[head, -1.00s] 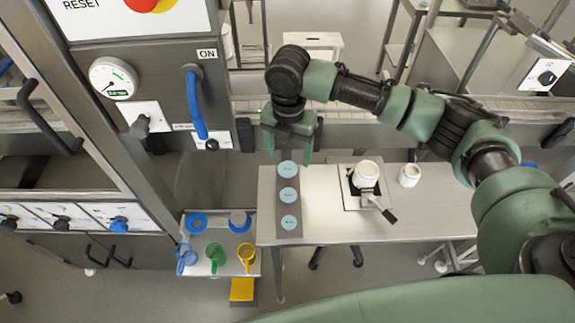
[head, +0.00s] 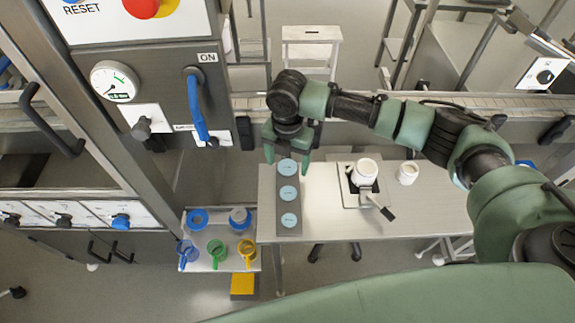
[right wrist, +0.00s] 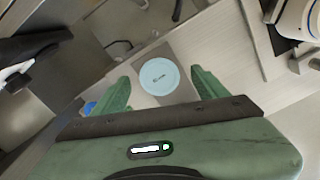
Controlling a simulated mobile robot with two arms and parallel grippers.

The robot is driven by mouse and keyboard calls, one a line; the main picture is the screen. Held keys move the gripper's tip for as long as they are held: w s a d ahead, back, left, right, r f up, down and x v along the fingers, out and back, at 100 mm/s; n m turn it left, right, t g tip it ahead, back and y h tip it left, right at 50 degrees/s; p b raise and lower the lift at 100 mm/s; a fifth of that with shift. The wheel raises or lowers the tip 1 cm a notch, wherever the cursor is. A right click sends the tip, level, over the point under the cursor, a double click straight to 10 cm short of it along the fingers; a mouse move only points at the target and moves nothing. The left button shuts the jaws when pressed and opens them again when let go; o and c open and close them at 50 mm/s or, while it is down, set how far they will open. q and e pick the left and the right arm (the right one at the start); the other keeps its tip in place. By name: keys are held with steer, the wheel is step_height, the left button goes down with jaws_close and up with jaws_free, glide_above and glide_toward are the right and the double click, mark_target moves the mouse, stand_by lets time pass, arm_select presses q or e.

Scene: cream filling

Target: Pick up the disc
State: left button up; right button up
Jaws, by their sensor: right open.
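Three pale blue discs lie in a row on a dark grey strip (head: 289,228) at the left end of the white table. The far disc (head: 287,167) is nearest my gripper, the middle disc (head: 288,193) comes after it, and the near disc (head: 289,220) is closest to me. My right gripper (head: 287,158) is open and empty, above the far end of the strip. In the right wrist view a disc (right wrist: 159,76) shows between and beyond the open fingers (right wrist: 160,90), and they do not touch it. My left gripper is out of view.
A white cup-like container (head: 364,172) stands on a device with a black handle right of the strip. A white cup (head: 407,173) stands beside it. A lower shelf (head: 205,267) at left holds blue, green and yellow jugs.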

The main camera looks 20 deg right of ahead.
steer(key=shift+f, duration=0.1)
steer(key=c, duration=1.4)
steer(key=shift+c, duration=0.2)
